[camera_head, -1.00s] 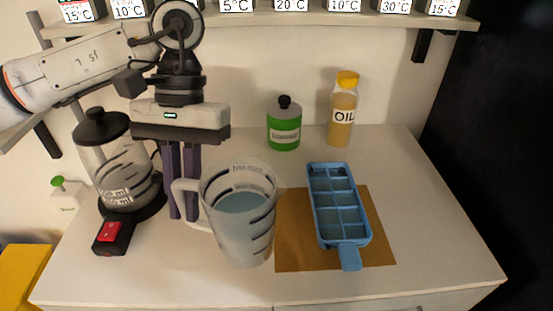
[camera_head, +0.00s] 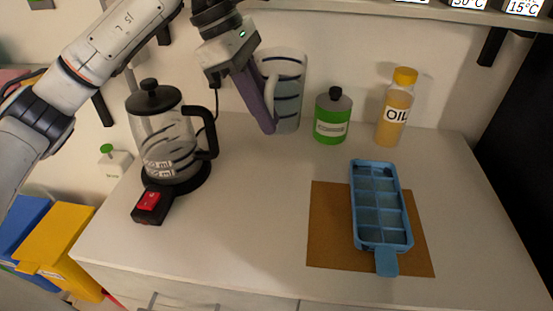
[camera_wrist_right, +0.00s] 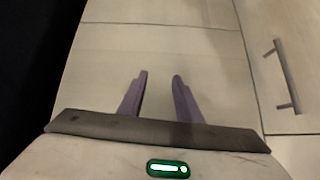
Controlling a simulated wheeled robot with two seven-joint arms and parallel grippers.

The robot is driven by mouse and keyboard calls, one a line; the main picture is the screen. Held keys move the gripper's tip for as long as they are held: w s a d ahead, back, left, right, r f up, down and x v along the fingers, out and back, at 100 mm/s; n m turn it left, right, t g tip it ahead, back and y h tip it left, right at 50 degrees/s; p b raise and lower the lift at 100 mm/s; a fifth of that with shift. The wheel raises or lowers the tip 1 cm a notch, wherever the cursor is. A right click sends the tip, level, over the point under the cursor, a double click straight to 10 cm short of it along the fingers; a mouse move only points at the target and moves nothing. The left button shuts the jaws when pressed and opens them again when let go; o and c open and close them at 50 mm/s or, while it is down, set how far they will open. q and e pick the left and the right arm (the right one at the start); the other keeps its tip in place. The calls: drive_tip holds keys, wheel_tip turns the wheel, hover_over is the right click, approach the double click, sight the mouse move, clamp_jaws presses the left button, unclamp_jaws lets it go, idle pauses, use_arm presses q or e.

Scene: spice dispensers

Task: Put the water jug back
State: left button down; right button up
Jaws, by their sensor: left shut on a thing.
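The clear water jug (camera_head: 289,92) with dark markings is upright at the back of the counter, left of the green bottle, near the wall. My left gripper (camera_head: 268,125) is shut on the jug's handle, on the jug's left side. Part of the handle is hidden by the fingers. I cannot tell whether the jug's base touches the counter. My right gripper (camera_wrist_right: 157,95) shows only in the right wrist view. Its two fingers are apart with nothing between them.
A kettle (camera_head: 168,140) with a red-switched base stands at the left. A green bottle (camera_head: 332,117) and an oil bottle (camera_head: 395,108) stand at the back. A blue ice tray (camera_head: 380,207) lies on a brown mat (camera_head: 325,230). The counter's front middle is clear.

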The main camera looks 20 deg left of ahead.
use_arm(q)
drive_tip(key=shift+w+n, duration=0.15)
drive_tip(key=shift+n, duration=0.15)
wheel_tip(320, 180, down, 10)
drive_tip(key=shift+r, duration=0.15)
drive_tip(key=c, duration=2.2)
unclamp_jaws()
drive_tip(key=shift+f, duration=0.25)
drive_tip(key=o, duration=0.4)
drive_tip(key=shift+o, duration=0.2)
drive_tip(key=shift+r, duration=0.15)
drive_tip(key=v, duration=1.2)
